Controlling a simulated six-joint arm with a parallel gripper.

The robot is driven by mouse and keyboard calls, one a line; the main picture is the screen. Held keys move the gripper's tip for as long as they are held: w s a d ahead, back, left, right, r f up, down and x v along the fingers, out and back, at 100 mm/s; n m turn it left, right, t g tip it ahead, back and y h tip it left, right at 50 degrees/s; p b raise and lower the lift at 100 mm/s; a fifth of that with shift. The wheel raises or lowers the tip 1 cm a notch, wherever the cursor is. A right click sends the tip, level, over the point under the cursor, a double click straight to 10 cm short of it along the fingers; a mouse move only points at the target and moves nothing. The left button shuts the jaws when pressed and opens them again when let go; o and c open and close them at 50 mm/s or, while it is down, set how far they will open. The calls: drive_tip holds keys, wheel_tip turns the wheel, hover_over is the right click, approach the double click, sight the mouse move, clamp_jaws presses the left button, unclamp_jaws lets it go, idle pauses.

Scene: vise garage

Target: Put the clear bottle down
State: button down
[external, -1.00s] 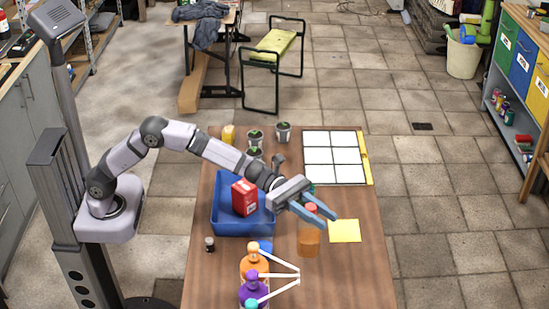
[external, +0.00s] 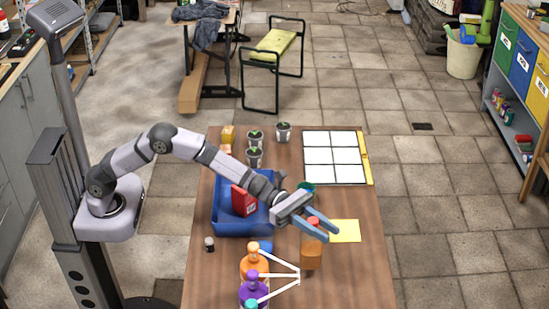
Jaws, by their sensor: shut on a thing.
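The clear bottle (external: 311,253) is see-through with amber contents and an orange cap, and stands roughly upright. My gripper (external: 325,228) is shut on it near its top, with the blue fingers around the cap and neck area. The fingers hide part of the bottle's upper end. Its base shows over the wooden table (external: 350,285); I cannot tell whether it touches the table or hangs just above it.
A yellow note (external: 345,231) lies right of the bottle. Orange (external: 254,262) and purple (external: 252,291) pump bottles stand front left. A blue tray (external: 230,229) holds a red box (external: 243,201). A white grid board (external: 333,158) lies behind. The table's front right is clear.

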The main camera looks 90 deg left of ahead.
drive_tip(key=shift+f, duration=1.95)
drive_tip(key=c, duration=1.5)
unclamp_jaws()
drive_tip(key=shift+o, duration=0.2)
drive_tip(key=b+v, duration=0.2)
drive_tip(key=v, duration=1)
drive_tip(key=shift+s+r, duration=0.1)
drive_tip(key=shift+r, duration=0.1)
